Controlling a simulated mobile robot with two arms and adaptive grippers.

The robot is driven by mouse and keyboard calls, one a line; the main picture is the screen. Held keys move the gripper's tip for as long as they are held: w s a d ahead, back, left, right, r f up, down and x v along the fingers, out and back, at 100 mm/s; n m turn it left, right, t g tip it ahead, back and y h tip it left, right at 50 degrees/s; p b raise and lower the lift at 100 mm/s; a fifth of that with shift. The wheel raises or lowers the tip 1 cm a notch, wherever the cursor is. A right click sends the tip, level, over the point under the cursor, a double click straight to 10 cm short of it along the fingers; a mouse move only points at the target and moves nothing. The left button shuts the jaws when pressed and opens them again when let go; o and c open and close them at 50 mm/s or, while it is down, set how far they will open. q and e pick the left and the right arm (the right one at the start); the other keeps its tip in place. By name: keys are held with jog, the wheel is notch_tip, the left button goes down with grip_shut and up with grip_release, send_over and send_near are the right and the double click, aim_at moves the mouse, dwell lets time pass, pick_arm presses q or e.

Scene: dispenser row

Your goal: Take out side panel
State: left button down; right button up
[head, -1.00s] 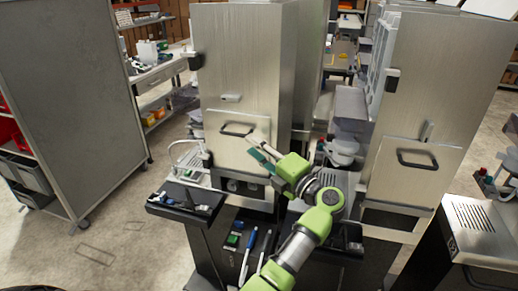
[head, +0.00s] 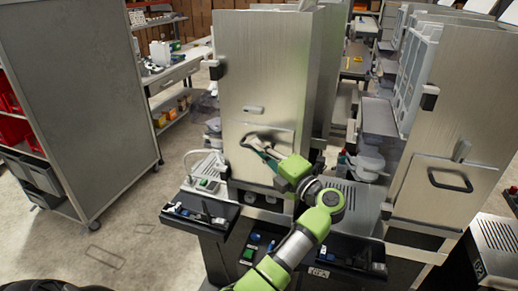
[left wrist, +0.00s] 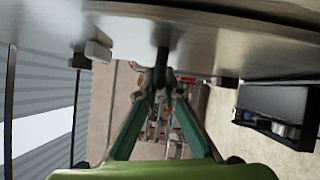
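A metal side panel (head: 283,137) with a dark bar handle (head: 262,133) sits in the lower front of the tall steel dispenser (head: 265,65). It appears flush in its place. My left gripper (head: 258,147) is at the handle, its arm reaching up from below. In the left wrist view the two green fingers of my left gripper (left wrist: 158,85) come together at their tips around the dark handle (left wrist: 163,55), so it looks shut on it. The gripper partly hides the panel in the head view. My right gripper is not in view.
Black trays (head: 200,211) with small parts stand below the dispenser. A second steel dispenser with its own handled panel (head: 440,190) stands at right. A grey wheeled cabinet (head: 85,90) is at left. The floor (head: 150,235) between is clear.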

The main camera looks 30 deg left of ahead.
pick_arm(q)
jog(key=shift+r, duration=0.15)
jog(key=shift+r+p, duration=1.1)
jog(key=shift+r, duration=0.5)
